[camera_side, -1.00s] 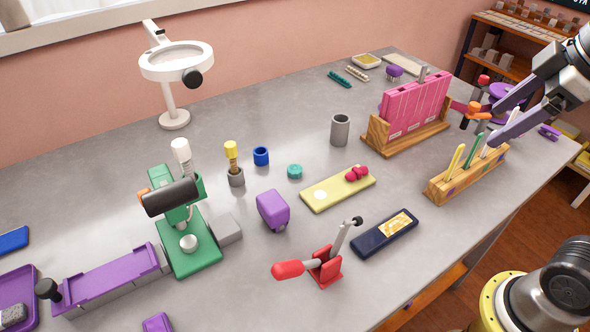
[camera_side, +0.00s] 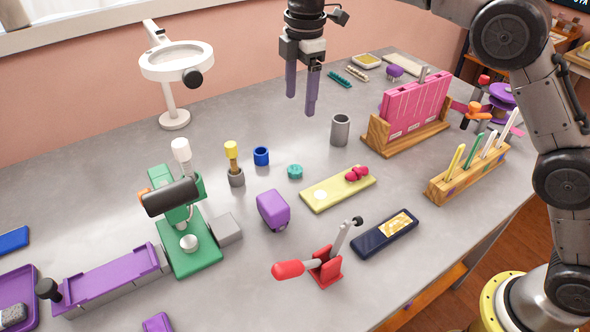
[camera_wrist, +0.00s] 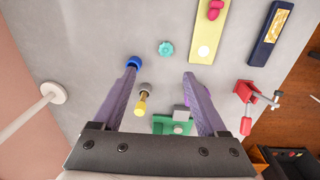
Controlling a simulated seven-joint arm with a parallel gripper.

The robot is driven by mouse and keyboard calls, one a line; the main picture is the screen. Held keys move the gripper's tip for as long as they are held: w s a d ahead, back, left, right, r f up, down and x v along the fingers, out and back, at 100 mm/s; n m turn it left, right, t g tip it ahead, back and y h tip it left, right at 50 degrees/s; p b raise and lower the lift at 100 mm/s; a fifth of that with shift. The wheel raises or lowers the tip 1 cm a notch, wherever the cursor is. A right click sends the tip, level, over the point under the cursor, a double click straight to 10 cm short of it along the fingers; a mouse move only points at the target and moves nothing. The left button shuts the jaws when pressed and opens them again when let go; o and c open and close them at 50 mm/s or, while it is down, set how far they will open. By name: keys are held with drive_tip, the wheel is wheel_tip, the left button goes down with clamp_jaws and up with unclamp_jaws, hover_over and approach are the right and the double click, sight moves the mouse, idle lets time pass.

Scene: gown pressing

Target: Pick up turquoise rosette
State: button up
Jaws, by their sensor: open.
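The turquoise rosette (camera_side: 295,171) is a small round piece lying on the grey table, between the blue cup and the yellow board. In the wrist view the rosette (camera_wrist: 166,48) shows a scalloped edge and lies beyond the fingertips, a little right of the middle of the gap. My gripper (camera_side: 301,106) has purple fingers pointing down and hangs well above the table, up and behind the rosette in the side view. In the wrist view my gripper (camera_wrist: 161,70) is open, with nothing between its fingers. Nothing hides the rosette.
Near the rosette stand a blue cup (camera_side: 261,156), a yellow-topped tool in a grey holder (camera_side: 236,178), a purple block (camera_side: 272,209), a grey cylinder (camera_side: 340,130) and a yellow board (camera_side: 330,196). A white magnifier (camera_side: 171,85) stands at the back left. A red-handled clamp (camera_side: 325,267) is in front.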

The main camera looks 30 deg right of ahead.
hover_over(295, 167)
drive_tip(key=shift+g, duration=0.3)
drive_tip(key=f, duration=1.1)
drive_tip(key=shift+w, duration=0.2)
drive_tip(key=shift+s+f, duration=0.2)
drive_tip(key=shift+f, duration=2.8)
clamp_jaws()
